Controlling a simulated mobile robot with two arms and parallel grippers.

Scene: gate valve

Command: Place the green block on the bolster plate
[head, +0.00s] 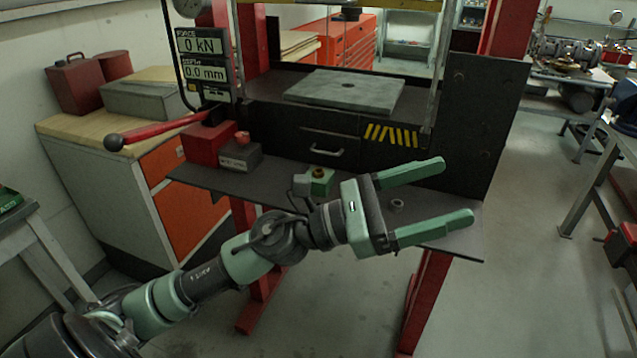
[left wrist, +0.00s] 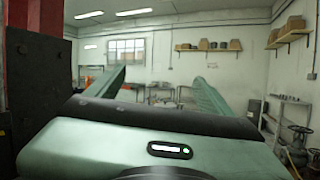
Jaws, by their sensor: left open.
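The green block (head: 322,186) is small, with a brownish round piece on top, and sits on the dark front shelf of the press. A grey box-like piece touches or stands close to its left side. The bolster plate (head: 345,90) is a flat grey slab with a small central hole, lying on the press bed with its top bare. My left gripper (head: 455,192) is open and empty, to the right of the block, its fingers pointing right. In the left wrist view its fingers (left wrist: 160,76) are spread with only the room between them. My right gripper is not in view.
The dark shelf (head: 275,190) also carries a red box (head: 208,144), a grey box (head: 240,157) and a small grey ring (head: 397,205). A red lever (head: 160,130) sticks out left. The press's dark side panel (head: 480,120) and red posts flank the bed.

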